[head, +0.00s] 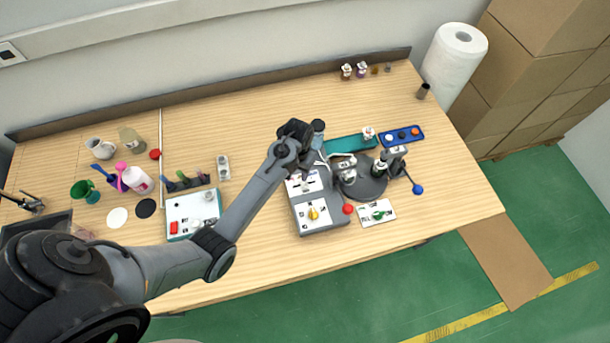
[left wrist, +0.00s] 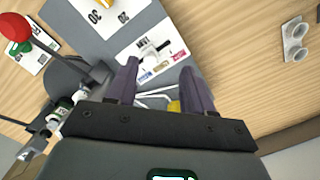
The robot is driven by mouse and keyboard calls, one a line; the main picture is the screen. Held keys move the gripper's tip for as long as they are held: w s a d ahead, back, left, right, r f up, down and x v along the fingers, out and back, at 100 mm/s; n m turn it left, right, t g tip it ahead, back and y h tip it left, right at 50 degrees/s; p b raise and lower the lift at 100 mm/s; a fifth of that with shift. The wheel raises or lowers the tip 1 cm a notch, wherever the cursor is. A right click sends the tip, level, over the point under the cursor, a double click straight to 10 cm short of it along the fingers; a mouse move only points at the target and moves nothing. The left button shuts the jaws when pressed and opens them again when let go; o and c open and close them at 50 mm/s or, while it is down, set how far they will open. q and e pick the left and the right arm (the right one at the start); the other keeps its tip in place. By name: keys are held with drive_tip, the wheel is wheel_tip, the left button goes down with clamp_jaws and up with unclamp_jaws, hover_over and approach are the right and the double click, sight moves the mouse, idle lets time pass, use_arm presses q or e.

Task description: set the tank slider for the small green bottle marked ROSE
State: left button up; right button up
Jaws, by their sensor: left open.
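The tank slider panel (left wrist: 150,50) is white, with a dark slot and small coloured labels along one side. In the head view the panel (head: 303,184) is on top of the grey machine (head: 322,215). My left gripper (left wrist: 160,68) is open and empty, its two fingers over the panel's labelled edge. The same gripper (head: 318,165) partly hides the machine's back in the head view. A green-and-white card (head: 377,212) lies right of the machine; its print is too small to read.
A yellow dial (head: 313,213) sits in front of the panel. A red-ball lever (head: 348,209) stands at the machine's right. A dark turntable (head: 368,183) and a blue-ball lever (head: 417,189) are further right. A white box with a red button (head: 174,228) stands left.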

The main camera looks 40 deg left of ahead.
use_arm(q)
drive_tip(key=shift+t, duration=0.3)
drive_tip(key=w+f, duration=0.1)
drive_tip(key=f, duration=0.4)
drive_tip(key=w+f, duration=0.1)
drive_tip(key=f, duration=0.2)
drive_tip(key=shift+w+d+f, duration=0.25)
drive_tip(key=shift+w+f, duration=0.05)
clamp_jaws()
